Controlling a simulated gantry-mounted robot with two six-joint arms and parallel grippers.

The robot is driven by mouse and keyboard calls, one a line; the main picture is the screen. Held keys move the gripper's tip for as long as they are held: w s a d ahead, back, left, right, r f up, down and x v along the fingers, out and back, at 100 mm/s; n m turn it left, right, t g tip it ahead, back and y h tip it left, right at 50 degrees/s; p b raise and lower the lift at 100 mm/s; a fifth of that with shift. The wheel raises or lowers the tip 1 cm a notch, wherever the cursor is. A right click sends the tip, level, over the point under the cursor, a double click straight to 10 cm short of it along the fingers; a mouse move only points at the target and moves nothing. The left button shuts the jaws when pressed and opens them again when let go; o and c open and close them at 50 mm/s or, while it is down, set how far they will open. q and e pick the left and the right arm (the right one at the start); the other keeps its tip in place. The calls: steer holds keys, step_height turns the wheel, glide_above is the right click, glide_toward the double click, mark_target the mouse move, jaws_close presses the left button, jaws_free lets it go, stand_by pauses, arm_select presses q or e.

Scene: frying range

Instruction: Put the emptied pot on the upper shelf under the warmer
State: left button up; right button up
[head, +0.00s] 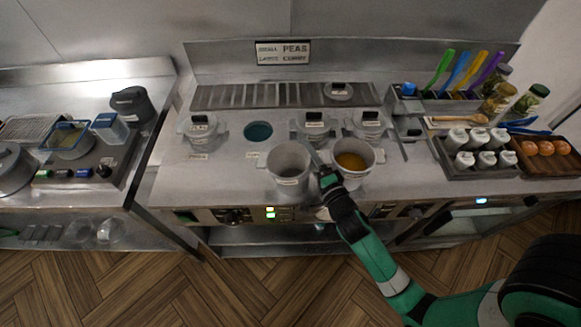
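A grey pot (289,166) with a bare-looking inside stands near the front of the range top, with a small label on its front. A second pot (353,161) beside it on the right holds orange-brown food. My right gripper (321,170) is between the two pots, at the right side of the bare pot's rim. Its fingers are small and partly hidden, so I cannot tell whether they grip the pot. My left gripper is not in view.
Lidded pots (201,128) sit in the counter around an open teal round well (258,132). A shaker tray (480,165) and a wooden tray of orange items (563,166) stand right. A gap separates the left counter (150,150).

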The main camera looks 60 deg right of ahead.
jaws_close()
stand_by(0.4)
